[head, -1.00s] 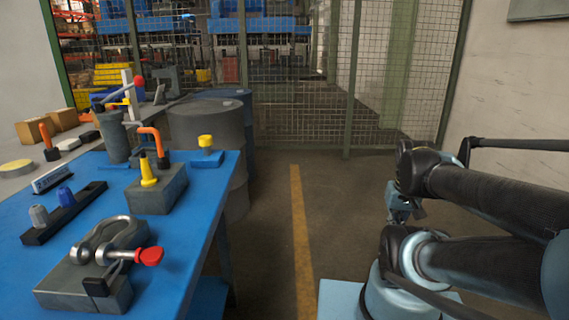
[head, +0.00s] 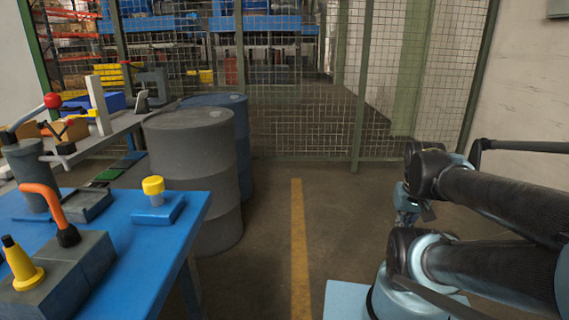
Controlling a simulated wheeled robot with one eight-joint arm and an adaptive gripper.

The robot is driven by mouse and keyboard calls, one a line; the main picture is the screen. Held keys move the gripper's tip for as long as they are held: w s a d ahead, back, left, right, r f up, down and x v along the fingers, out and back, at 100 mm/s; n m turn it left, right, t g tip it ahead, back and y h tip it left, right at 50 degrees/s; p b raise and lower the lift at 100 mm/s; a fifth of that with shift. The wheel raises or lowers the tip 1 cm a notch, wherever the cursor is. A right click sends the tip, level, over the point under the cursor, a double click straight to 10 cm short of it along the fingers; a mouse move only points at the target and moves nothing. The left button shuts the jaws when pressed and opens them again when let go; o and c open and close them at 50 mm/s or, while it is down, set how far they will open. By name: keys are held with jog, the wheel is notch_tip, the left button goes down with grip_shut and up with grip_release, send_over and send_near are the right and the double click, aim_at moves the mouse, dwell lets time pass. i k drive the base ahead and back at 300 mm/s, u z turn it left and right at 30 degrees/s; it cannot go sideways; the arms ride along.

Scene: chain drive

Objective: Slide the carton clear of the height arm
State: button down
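A brown carton (head: 74,131) sits on the grey line at the far left, beyond the blue bench. A white upright post (head: 98,104) stands just right of it, with a thin yellow arm (head: 84,118) reaching left from it in front of the carton. I take this to be the height arm. I cannot tell whether the arm touches the carton. Another brown box (head: 26,131) shows partly behind a red-knobbed lever. My gripper (head: 412,212) hangs at the right beside my folded arm, far from the carton; its fingers are too small and covered to read.
The blue bench (head: 150,240) at left carries a grey block with a yellow cone, an orange-handled fixture and a yellow-capped block. A grey drum (head: 195,175) and a blue drum (head: 243,140) stand beyond it. A mesh fence closes the back. Floor around the yellow line (head: 299,250) is clear.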

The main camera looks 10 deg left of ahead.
aim_at(80, 130)
jog(key=i, duration=1.85)
jog(key=u, duration=2)
jog(key=i, duration=1)
jog(key=u, duration=1.3)
